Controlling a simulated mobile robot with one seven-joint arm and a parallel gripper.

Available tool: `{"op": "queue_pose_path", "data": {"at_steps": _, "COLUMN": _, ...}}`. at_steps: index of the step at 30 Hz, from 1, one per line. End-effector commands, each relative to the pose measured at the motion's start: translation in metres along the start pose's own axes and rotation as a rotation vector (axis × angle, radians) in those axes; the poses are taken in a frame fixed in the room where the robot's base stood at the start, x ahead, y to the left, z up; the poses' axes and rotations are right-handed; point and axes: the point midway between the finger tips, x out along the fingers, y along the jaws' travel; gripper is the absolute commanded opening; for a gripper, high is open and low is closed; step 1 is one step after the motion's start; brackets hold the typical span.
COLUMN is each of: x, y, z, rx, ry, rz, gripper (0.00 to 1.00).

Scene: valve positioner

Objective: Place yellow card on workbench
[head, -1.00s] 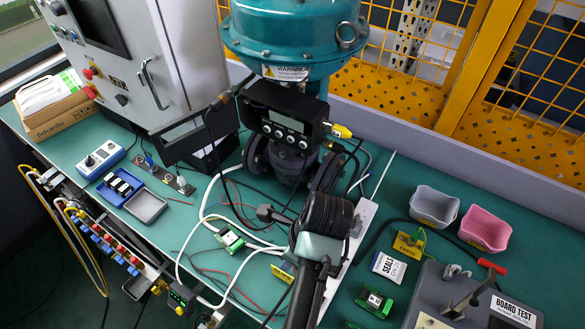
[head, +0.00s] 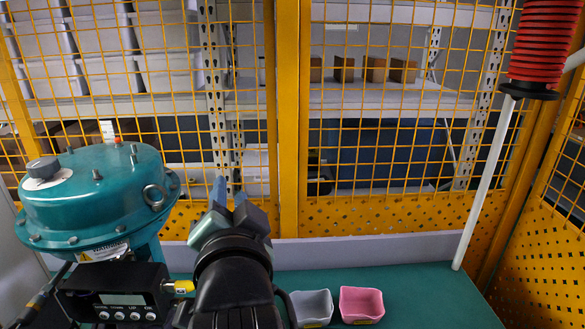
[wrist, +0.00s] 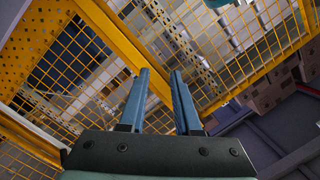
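No yellow card can be made out in the current views. The green workbench top (head: 430,291) shows along the bottom of the head view. My gripper (head: 229,195) is raised above the bench, between the teal actuator and the mesh fence, with its fingers pointing up and away. In the wrist view, the two blue fingers of my gripper (wrist: 160,72) stand apart with nothing between them, against the fence and shelves.
The teal valve actuator (head: 95,195) and its black positioner (head: 115,292) stand at left. A grey bin (head: 312,308) and a pink bin (head: 361,305) sit right of my arm. A yellow mesh fence (head: 289,120) rises behind. A white pole (head: 484,185) stands at right; bare bench lies before it.

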Motion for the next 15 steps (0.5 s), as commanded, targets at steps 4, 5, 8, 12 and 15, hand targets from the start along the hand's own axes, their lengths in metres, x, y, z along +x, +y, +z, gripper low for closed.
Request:
{"op": "queue_pose_path", "data": {"at_steps": 4, "x": -0.062, "y": -0.064, "z": -0.111, "rx": -0.374, "ry": 0.402, "rz": -0.152, "gripper": 0.32}}
{"op": "queue_pose_path", "data": {"at_steps": 5, "x": -0.077, "y": -0.075, "z": -0.127, "rx": -0.441, "ry": 0.476, "rz": -0.166, "gripper": 0.32}}
{"op": "queue_pose_path", "data": {"at_steps": 8, "x": -0.124, "y": -0.103, "z": -0.168, "rx": -0.627, "ry": 0.692, "rz": -0.179, "gripper": 0.32}}
{"op": "queue_pose_path", "data": {"at_steps": 12, "x": -0.168, "y": -0.124, "z": -0.193, "rx": -0.776, "ry": 0.875, "rz": -0.165, "gripper": 0.32}}
{"op": "queue_pose_path", "data": {"at_steps": 15, "x": -0.180, "y": -0.129, "z": -0.199, "rx": -0.815, "ry": 0.925, "rz": -0.156, "gripper": 0.32}}
